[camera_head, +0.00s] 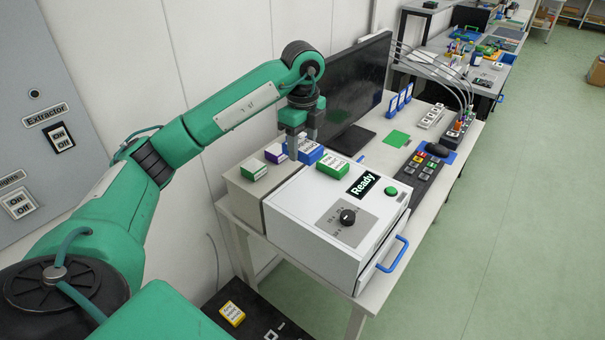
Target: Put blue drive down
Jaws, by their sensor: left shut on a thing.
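The blue drive (309,155), a box with a white label on top, is at the back edge of the white machine (300,222). My left gripper (302,148) reaches down from above, shut on the blue drive, with a finger in front of it. The drive is very low, level with the boxes beside it; I cannot tell whether it touches the surface below. My right gripper is not in view.
A purple box (275,153) and a green box (253,170) stand left of the blue drive. Another green labelled box (333,165) is close on its right. A monitor (352,90) rises behind. A yellow box (232,313) lies on a low black surface.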

